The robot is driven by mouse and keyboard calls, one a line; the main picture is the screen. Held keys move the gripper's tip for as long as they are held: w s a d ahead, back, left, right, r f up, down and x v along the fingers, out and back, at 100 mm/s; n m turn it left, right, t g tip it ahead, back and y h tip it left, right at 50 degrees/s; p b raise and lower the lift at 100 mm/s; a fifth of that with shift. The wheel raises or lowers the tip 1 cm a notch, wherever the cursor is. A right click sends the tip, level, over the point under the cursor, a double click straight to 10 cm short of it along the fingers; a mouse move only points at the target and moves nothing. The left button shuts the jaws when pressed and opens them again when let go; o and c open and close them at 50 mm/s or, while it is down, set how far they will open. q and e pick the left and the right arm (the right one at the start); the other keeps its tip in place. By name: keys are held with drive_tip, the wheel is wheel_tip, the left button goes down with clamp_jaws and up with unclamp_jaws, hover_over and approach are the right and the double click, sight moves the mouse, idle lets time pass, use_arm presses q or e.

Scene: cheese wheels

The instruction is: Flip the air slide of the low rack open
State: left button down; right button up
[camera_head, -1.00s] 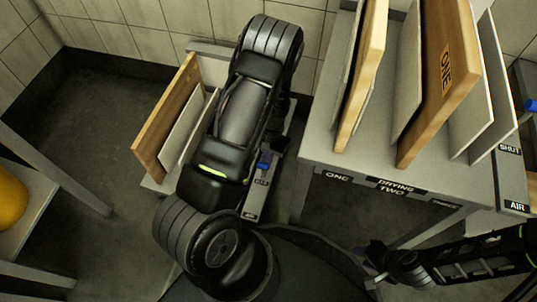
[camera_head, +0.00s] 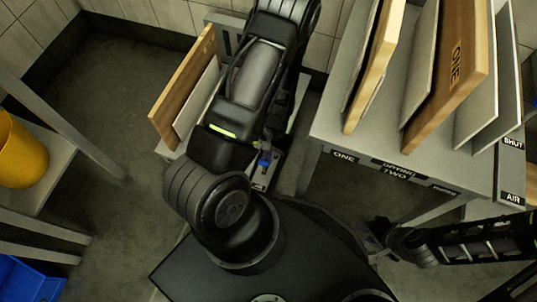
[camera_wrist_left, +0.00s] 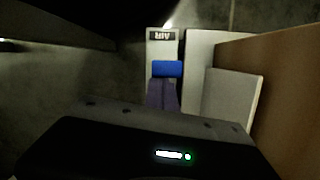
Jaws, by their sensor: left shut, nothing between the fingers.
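The low rack (camera_head: 169,155) stands left of the drying rack, largely behind my left arm. Its blue air slide (camera_head: 264,163) shows beside my arm, close to the label at the strip's near end. In the left wrist view the blue slide (camera_wrist_left: 167,68) lies just below the AIR label (camera_wrist_left: 162,35). My left gripper (camera_wrist_left: 162,92) is shut and empty, its purple fingertips right against or just beside the slide; contact is not certain. In the head view its fingers are mostly hidden by the arm. My right gripper (camera_head: 378,238) is at the lower right, its jaws unclear.
A wooden board (camera_head: 182,85) and pale board stand in the low rack. The taller drying rack (camera_head: 325,135) with upright boards, SHUT and AIR labels is at right. A yellow bucket (camera_head: 22,155) stands on a left table; a blue crate (camera_head: 30,280) is lower left.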

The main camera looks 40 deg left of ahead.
use_arm(q)
drive_tip(key=p+v, duration=0.2)
drive_tip(key=v, duration=0.4)
drive_tip(key=shift+r, duration=0.4)
drive_tip(key=shift+w, duration=0.1)
